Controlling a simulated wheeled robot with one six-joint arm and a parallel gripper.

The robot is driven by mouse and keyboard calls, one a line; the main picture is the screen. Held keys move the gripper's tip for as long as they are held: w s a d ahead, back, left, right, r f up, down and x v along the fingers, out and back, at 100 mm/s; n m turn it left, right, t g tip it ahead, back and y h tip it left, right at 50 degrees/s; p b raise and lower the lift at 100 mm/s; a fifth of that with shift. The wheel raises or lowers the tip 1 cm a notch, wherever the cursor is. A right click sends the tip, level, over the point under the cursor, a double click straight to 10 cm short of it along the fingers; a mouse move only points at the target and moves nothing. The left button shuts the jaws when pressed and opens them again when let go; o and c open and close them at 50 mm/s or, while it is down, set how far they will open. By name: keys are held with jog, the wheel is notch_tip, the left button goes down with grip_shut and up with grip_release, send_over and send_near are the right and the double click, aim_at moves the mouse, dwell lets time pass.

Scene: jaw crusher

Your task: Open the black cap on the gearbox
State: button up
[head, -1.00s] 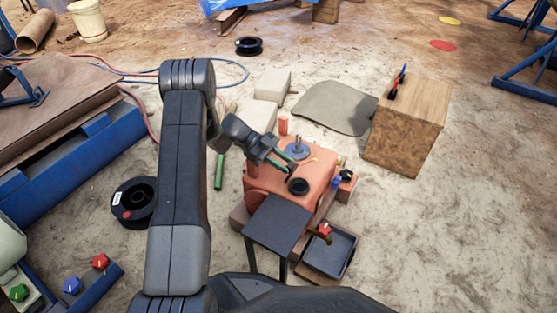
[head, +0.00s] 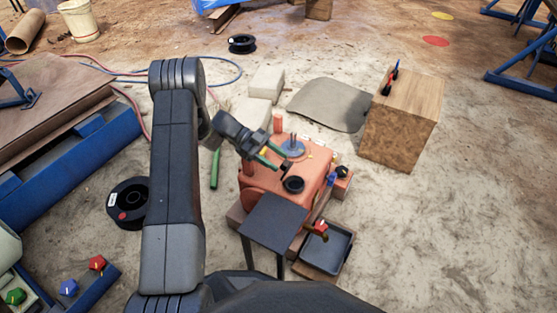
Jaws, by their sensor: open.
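The gearbox (head: 258,178) is an orange-red box in the middle of the head view. The black cap (head: 293,185) is a round dark piece on its top, towards the near edge. A grey-blue disc (head: 291,150) with upright pins is also on the top, farther back. My gripper (head: 279,158) has green fingers with dark tips and reaches in from the upper left. It is open, with nothing visible between the fingers. The fingertips show just behind and left of the black cap, apart from it in the picture. Their height over the gearbox is hard to tell.
A dark square plate (head: 272,222) on legs stands in front of the gearbox. A black tray (head: 325,250) lies to its right, with a red knob (head: 321,226) by it. A wooden block (head: 403,120) stands right. A black spool (head: 131,203) lies left.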

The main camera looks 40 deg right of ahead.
jog(key=p+v, duration=0.2)
jog(key=v, duration=1)
jog(key=shift+w+p, duration=0.2)
jog(key=shift+p, duration=0.2)
jog(key=shift+c, duration=0.2)
